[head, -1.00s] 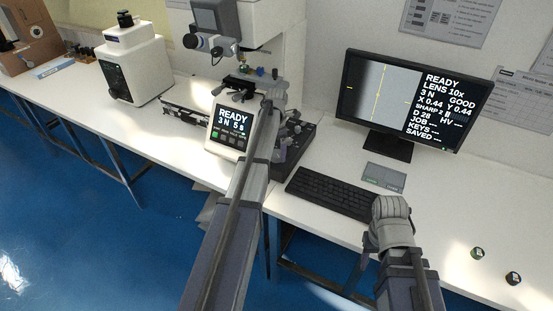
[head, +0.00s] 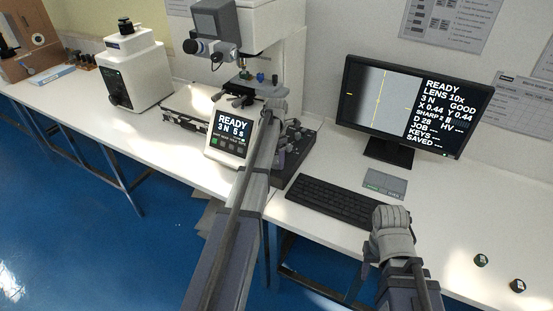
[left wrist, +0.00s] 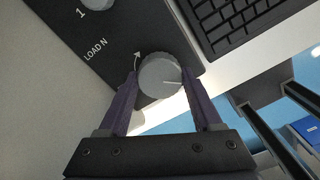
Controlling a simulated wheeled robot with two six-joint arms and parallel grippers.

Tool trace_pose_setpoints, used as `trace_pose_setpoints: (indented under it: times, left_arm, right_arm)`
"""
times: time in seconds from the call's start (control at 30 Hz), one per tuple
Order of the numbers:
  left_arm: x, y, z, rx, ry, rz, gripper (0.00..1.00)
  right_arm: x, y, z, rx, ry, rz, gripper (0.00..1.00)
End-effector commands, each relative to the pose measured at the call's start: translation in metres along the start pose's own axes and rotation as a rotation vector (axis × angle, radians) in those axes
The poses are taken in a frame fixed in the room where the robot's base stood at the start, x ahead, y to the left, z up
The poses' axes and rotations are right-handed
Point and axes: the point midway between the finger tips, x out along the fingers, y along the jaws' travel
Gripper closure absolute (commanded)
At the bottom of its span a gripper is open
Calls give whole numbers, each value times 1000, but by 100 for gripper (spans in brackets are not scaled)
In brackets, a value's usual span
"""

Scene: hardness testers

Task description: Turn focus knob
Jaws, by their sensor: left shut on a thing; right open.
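A round grey knob (left wrist: 158,72) with a ribbed edge and a white index line sits at the corner of a dark panel in the left wrist view. My left gripper (left wrist: 160,88) has one finger on each side of it and is shut on it. A curved white arrow is printed beside the knob, and "LOAD N" is printed further left. In the head view my left forearm hides the knob and fingers; the dark control panel (head: 302,150) shows just to its right. My right arm is low at the right, its fingers hidden from view.
The monitor (head: 415,105) reads READY, LENS 10x, SHARP 2. The tester's display (head: 234,130) reads READY. The keyboard (head: 338,200) lies in front of the monitor, close to my right arm. A second white tester (head: 138,70) stands left. Two small round pieces lie at the right.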

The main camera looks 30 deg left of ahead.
Motion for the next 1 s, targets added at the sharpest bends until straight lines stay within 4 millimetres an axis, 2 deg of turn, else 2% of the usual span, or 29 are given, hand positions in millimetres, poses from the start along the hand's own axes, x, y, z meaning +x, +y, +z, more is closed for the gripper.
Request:
trace_pose_setpoints:
  times: [0.03, 0.2, 0.57, 1.0]
  left_arm:
    - [0, 0, 0, 0, 0, 0, 72]
    - [0, 0, 0, 0, 0, 0, 89]
    - [0, 0, 0, 85, 0, 0, 90]
    - [0, 0, 0, 467, 0, 0, 90]
  right_arm:
    - [0, 0, 0, 0, 0, 0, 50]
    - [0, 0, 0, 0, 0, 0, 50]
    - [0, 0, 0, 0, 0, 0, 50]
    - [0, 0, 0, 0, 0, 0, 50]
